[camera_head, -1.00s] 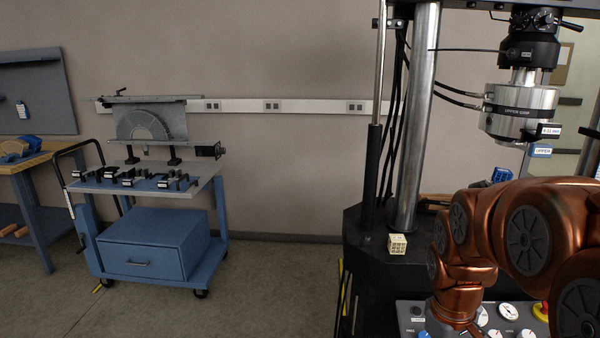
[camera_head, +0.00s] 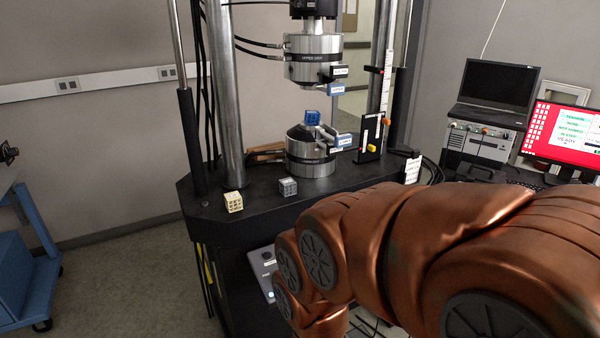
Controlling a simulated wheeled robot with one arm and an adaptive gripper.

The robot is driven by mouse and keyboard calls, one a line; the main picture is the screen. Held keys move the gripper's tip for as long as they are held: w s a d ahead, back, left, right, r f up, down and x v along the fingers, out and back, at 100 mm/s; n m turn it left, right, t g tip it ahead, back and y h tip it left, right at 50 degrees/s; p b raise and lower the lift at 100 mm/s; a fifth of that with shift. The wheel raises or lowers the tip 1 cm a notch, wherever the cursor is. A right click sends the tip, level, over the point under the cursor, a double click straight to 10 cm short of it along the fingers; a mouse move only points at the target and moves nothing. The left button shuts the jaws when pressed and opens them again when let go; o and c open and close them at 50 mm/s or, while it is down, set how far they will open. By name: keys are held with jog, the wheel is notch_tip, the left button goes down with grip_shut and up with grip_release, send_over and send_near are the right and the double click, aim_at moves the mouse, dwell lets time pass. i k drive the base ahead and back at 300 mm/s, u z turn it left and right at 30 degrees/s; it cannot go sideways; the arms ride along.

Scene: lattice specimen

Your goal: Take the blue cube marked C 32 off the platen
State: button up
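A small blue lattice cube (camera_head: 312,117) sits on top of the lower platen (camera_head: 310,150) of the test machine. Its marking is too small to read. The upper grip (camera_head: 313,58) hangs above it with a clear gap between. My copper-coloured arm crosses the lower right of the view, in front of the machine. My gripper is not visible in the head view.
A cream lattice cube (camera_head: 233,202) and a grey one (camera_head: 288,187) stand on the black machine bed (camera_head: 262,204). A steel column (camera_head: 224,95) rises left of the platen. A scale post (camera_head: 388,88) stands right. A laptop (camera_head: 497,88) and red screen (camera_head: 563,134) are farther right.

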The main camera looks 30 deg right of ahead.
aim_at(315, 115)
jog(key=z, duration=1.05)
